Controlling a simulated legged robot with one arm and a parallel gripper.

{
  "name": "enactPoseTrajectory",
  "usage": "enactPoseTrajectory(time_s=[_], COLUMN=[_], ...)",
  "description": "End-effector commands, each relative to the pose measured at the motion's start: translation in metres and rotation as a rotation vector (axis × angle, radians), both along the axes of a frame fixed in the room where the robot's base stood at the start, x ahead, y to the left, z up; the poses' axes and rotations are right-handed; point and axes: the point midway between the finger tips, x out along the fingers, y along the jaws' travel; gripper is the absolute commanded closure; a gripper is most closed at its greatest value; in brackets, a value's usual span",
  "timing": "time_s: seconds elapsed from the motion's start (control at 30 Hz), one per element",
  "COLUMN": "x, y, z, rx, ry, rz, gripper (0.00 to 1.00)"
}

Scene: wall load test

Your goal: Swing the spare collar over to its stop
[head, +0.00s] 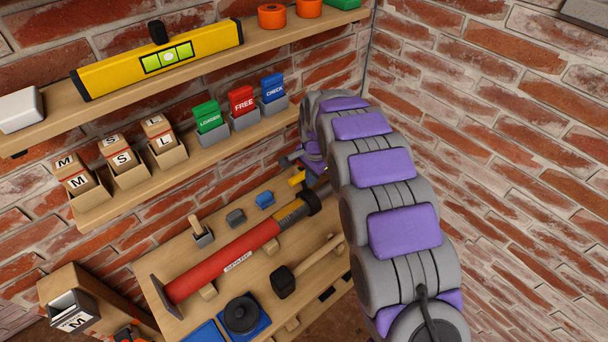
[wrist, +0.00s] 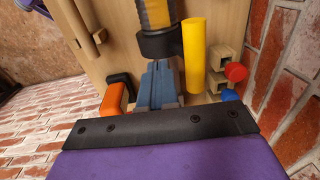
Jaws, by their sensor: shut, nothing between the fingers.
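The spare tube (head: 222,262) is red, labelled SPARE, and lies slanted on the wooden board. Its upper right end has a yellowish band and a dark collar (head: 311,202). A yellow handle (head: 297,178) stands out beside the collar. In the wrist view the dark collar (wrist: 160,45) is at the top centre, with the upright yellow handle (wrist: 195,58) right of my fingers. My gripper (wrist: 163,66) is shut and empty, its blue-grey fingertips just below the collar and left of the handle. I cannot tell whether they touch. In the head view my arm hides most of the gripper.
The board also holds a dark-headed mallet (head: 284,282) and a round black weight (head: 241,314). In the wrist view an orange handle (wrist: 113,98) is left of my fingers, and a red knob (wrist: 236,72) is to the right. The brick wall (head: 500,130) rises close to my arm.

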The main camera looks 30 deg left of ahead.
Motion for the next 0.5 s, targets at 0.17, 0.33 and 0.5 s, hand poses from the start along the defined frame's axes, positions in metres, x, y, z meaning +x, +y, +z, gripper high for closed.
enactPoseTrajectory(time_s=[0.17, 0.33, 0.5], x=[0.003, 0.004, 0.002], y=[-0.011, -0.009, -0.006], z=[0.024, 0.052, 0.083], rx=[0.005, 0.003, -0.001], ry=[-0.003, -0.003, 0.0], rz=[-0.001, -0.002, -0.001], gripper=[1.0, 1.0, 1.0])
